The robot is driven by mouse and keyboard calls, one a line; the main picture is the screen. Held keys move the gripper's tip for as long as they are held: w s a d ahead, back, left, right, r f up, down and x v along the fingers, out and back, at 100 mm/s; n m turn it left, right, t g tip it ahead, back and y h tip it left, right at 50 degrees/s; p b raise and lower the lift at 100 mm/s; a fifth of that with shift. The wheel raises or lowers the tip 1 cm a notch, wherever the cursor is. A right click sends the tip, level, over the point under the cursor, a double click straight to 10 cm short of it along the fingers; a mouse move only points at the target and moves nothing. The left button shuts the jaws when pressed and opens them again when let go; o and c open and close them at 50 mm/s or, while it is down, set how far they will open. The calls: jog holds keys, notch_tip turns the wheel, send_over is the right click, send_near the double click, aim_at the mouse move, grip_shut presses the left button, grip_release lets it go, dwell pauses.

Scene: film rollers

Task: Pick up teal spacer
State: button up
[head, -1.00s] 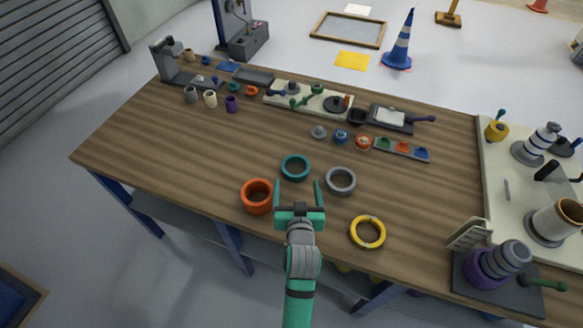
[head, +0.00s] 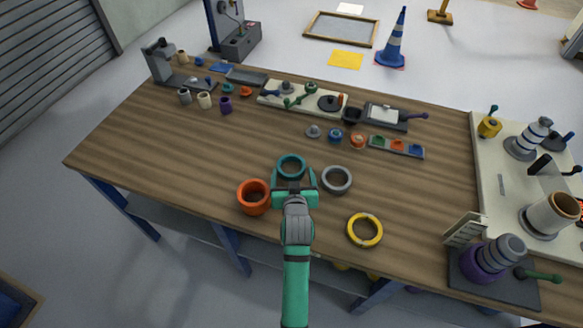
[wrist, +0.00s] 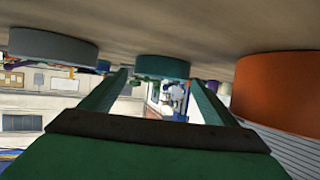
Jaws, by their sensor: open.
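The teal spacer (head: 291,161) is a flat ring lying on the wooden table, and its near edge is partly hidden by my gripper in the head view. My gripper (head: 294,178) is open and empty just in front of it, fingers pointing at the ring. In the wrist view, which appears upside down, the teal spacer (wrist: 162,67) shows centred beyond the tips of my open gripper (wrist: 160,82). I cannot tell whether a finger touches it.
A taller orange ring (head: 253,211) stands close on the left of my gripper. A grey ring (head: 351,181) lies close on the right, and a yellow ring (head: 364,243) lies nearer the front edge. The wooden table (head: 150,150) is bare to the left.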

aim_at(291, 160)
jog(key=x, duration=0.4)
jog(key=shift+w+a, duration=0.25)
jog(key=shift+w, duration=0.15)
jog(key=c, duration=0.9)
jog(key=shift+d, duration=0.1)
